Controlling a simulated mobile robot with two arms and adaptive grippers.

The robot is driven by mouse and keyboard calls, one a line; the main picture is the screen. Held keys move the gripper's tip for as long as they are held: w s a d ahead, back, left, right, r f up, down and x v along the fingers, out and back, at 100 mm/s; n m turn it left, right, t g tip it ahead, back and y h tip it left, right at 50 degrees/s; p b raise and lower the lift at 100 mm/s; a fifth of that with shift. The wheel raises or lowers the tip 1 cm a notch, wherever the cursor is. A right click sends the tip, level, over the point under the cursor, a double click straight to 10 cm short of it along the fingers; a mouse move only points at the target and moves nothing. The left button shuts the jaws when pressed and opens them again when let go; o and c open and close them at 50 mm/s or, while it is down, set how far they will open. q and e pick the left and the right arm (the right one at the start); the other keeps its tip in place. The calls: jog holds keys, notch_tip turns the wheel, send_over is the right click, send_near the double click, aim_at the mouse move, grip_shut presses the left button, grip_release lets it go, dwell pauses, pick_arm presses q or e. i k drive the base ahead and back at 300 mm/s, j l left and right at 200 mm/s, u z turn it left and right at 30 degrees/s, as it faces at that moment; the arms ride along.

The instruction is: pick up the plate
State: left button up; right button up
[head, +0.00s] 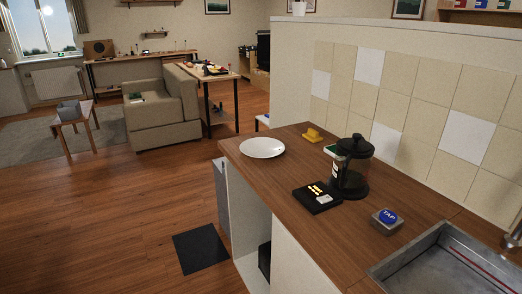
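A round white plate (262,147) lies flat on the wooden counter (400,207), near its far left end and close to the left edge. Nothing rests on the plate. Neither of my grippers shows in the head view.
Right of the plate are a yellow object (314,134), a dark glass press (350,168), a black panel (317,197) and a blue "TAP" button (387,217). A metal sink (440,262) is at the near right. Open wooden floor (110,230) lies left, with a dark mat (201,249).

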aim_at(256, 147)
jog(key=i+j+u, duration=0.5)
jog(key=i+u, duration=0.15)
jog(key=i, duration=0.15)
jog(key=i+j+u, duration=0.1)
jog(key=i+u, duration=0.2)
jog(key=i+j, duration=0.1)
jog(key=i, duration=0.35)
jog(key=i+z, duration=0.1)
jog(key=i, duration=0.35)
jog(key=i+j+z, duration=0.1)
jog(key=i, duration=0.3)
jog(key=j, duration=0.1)
